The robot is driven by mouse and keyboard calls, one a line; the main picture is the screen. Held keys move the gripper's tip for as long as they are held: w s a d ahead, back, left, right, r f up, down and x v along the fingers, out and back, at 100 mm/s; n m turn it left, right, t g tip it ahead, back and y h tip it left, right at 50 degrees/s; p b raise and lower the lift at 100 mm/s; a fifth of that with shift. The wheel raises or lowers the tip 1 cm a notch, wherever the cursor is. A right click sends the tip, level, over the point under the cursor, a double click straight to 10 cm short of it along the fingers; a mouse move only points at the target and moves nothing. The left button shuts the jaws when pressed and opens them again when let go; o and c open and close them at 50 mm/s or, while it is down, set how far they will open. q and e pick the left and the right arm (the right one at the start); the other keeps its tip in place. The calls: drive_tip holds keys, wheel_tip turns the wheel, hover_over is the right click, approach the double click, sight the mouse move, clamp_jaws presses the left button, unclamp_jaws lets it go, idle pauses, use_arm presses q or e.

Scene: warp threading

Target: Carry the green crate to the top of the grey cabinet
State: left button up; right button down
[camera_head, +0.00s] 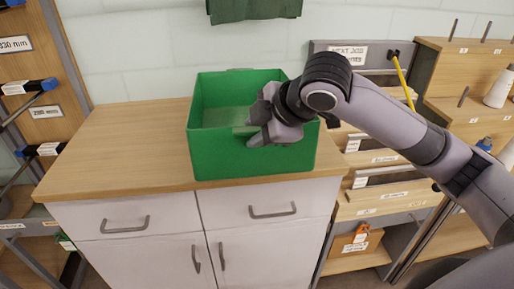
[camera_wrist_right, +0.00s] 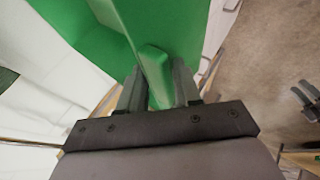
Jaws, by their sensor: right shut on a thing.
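The green crate (camera_head: 220,150) is upright over the wooden top of the grey cabinet (camera_head: 110,150), close to its front edge. I cannot tell whether its base rests on the top or is slightly above it. My right gripper (camera_head: 258,135) is at the crate's front wall. The part of the crate's inside that shows looks empty.
A wooden rack (camera_head: 385,185) with labelled shelves stands right of the cabinet. Another rack (camera_head: 45,75) with rods stands at the left. A dark green cloth (camera_head: 255,8) hangs on the wall behind. The left part of the cabinet top is clear.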

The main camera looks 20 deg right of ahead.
drive_tip(key=shift+f, duration=2)
drive_tip(key=c, duration=0.8)
unclamp_jaws()
drive_tip(key=shift+f, duration=0.2)
drive_tip(key=shift+r, duration=0.1)
drive_tip(key=shift+s+r, duration=0.2)
drive_tip(key=shift+r, duration=0.1)
approach(254, 149)
drive_tip(key=v, duration=0.3)
drive_tip(key=shift+s+d+r+p, duration=0.1)
drive_tip(key=shift+p, duration=0.25)
